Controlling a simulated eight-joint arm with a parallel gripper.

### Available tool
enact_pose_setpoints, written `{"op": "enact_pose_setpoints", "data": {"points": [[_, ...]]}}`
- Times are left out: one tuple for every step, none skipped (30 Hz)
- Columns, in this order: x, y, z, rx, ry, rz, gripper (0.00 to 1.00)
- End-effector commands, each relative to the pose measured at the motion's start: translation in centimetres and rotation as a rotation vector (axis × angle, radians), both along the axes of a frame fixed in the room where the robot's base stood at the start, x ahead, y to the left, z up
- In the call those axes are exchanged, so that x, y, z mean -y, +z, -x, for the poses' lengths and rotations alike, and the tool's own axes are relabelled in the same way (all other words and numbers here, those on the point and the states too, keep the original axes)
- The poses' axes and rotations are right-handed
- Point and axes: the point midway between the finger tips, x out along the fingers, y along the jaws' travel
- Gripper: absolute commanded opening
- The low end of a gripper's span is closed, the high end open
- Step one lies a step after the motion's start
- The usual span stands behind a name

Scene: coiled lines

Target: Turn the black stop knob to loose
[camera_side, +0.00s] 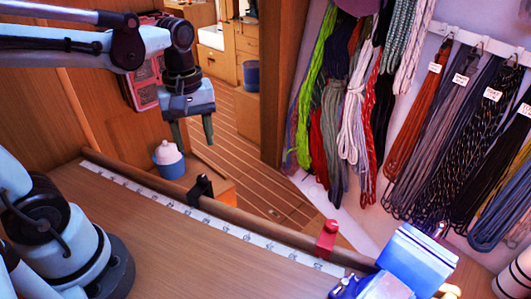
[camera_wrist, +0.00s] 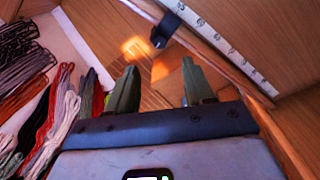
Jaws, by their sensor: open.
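The black stop knob (camera_side: 201,190) sits at the long wooden rail, beside the white numbered strip, left of the middle in the side view. It also shows in the wrist view (camera_wrist: 165,29), near the top, beyond my fingertips. Whether the knob is set loose or tight cannot be told. My gripper (camera_side: 192,134) hangs above and slightly left of the knob in the side view, with its fingers pointing down. In the wrist view my gripper (camera_wrist: 158,72) has its two dark green fingers apart, with nothing between them. The fingers do not touch the knob.
A red stop (camera_side: 327,240) stands farther right on the rail. A blue box-like device (camera_side: 412,258) is at the bench's right end. A blue and white jar (camera_side: 168,159) stands behind the rail. Coiled ropes (camera_side: 425,125) hang at the right. The wooden bench top (camera_side: 190,250) is largely clear.

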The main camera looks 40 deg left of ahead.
Motion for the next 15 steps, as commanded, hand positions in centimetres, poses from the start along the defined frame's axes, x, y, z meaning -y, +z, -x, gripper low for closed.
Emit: {"op": "enact_pose_setpoints", "data": {"points": [[0.0,0.6,0.0,0.0,0.0,0.0,0.52],[0.0,0.9,0.0,0.0,0.0,0.0,0.52],[0.0,1.2,0.0,0.0,0.0,0.0,0.52],[0.0,1.4,0.0,0.0,0.0,0.0,0.52],[0.0,1.6,0.0,0.0,0.0,0.0,0.52],[0.0,1.8,0.0,0.0,0.0,0.0,0.52],[0.0,1.9,0.0,0.0,0.0,0.0,0.52],[0.0,2.0,0.0,0.0,0.0,0.0,0.52],[0.0,2.1,0.0,0.0,0.0,0.0,0.52],[0.0,2.1,0.0,0.0,0.0,0.0,0.52],[0.0,2.1,0.0,0.0,0.0,0.0,0.52],[0.0,2.2,0.0,0.0,0.0,0.0,0.52],[0.0,2.2,0.0,0.0,0.0,0.0,0.52],[0.0,2.1,0.0,0.0,0.0,0.0,0.52],[0.0,2.1,0.0,0.0,0.0,0.0,0.52]]}}
